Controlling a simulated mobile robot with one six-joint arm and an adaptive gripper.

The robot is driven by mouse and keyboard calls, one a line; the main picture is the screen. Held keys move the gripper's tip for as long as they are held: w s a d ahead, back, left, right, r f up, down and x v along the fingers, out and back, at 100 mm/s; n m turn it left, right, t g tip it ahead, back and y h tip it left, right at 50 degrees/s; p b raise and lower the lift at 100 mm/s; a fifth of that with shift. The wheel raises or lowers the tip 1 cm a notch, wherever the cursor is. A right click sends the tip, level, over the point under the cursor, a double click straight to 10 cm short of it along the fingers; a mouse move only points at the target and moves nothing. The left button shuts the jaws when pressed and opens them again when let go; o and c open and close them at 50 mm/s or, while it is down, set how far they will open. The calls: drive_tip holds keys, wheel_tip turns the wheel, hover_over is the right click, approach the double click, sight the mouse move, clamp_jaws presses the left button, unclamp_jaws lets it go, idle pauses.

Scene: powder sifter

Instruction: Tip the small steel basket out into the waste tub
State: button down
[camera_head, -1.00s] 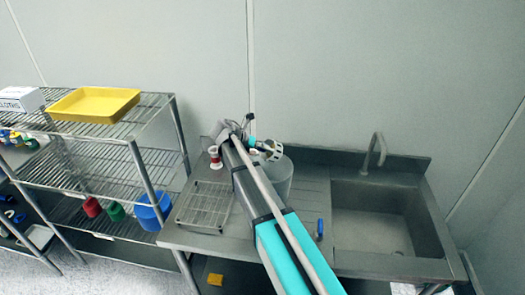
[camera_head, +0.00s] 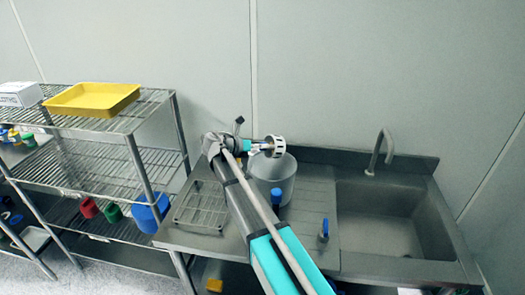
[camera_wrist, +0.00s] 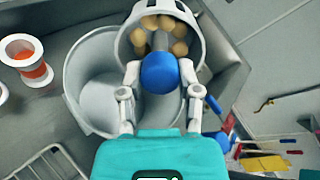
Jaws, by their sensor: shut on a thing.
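My gripper (camera_wrist: 162,98) is shut on the blue knob (camera_wrist: 160,74) of the small steel basket's handle. The basket (camera_wrist: 123,45) has a pale slotted wall and holds several tan balls (camera_wrist: 165,24). In the head view the basket (camera_head: 275,147) is at the end of my gripper (camera_head: 256,148), over the upper part of the grey waste tub (camera_head: 283,184). In the wrist view the open tub (camera_wrist: 73,92) lies beneath and left of the basket, and its visible inside shows no balls. The basket's exact tilt is hard to tell.
A wire rack (camera_head: 203,207) lies left of the tub, and the sink (camera_head: 380,220) is at right. A white spool-like item with orange (camera_wrist: 32,62) stands beside the tub. A blue-topped item (camera_head: 323,231) stands near the counter's front. Shelves (camera_head: 120,125) stand at left.

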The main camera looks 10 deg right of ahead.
drive_tip(key=shift+s+a+f+t+h+b, duration=0.1)
drive_tip(key=shift+f+t+h+b, duration=0.2)
drive_tip(key=shift+f+h+b, duration=1.15)
drive_tip(key=shift+a+r+t+h+b, duration=0.1)
drive_tip(key=shift+r+t+h+b, duration=0.3)
drive_tip(key=shift+b, duration=2.2)
drive_tip(key=h+b, duration=0.1)
drive_tip(key=b, duration=0.1)
drive_tip(key=f+h+b, duration=0.1)
drive_tip(key=b, duration=0.2)
drive_tip(key=shift+d+f+t+h, duration=0.15)
drive_tip(key=shift+t+h, duration=0.1)
drive_tip(key=shift+t, duration=0.05)
drive_tip(key=shift+h+b, duration=0.5)
drive_tip(key=shift+b, duration=0.4)
drive_tip(key=shift+p, duration=0.3)
drive_tip(key=shift+r+y+p, duration=0.4)
drive_tip(key=shift+y+p, duration=0.1)
drive_tip(key=shift+p, duration=0.45)
drive_tip(key=y+p, duration=0.2)
drive_tip(key=p, duration=0.1)
drive_tip(key=r+g+y+p, duration=0.1)
drive_tip(key=p, duration=0.3)
drive_tip(key=shift+r+y+p, duration=0.2)
drive_tip(key=shift+y+p, duration=0.1)
drive_tip(key=shift+y, duration=0.1)
drive_tip(key=shift+f+p, duration=0.1)
drive_tip(key=shift+p, duration=0.2)
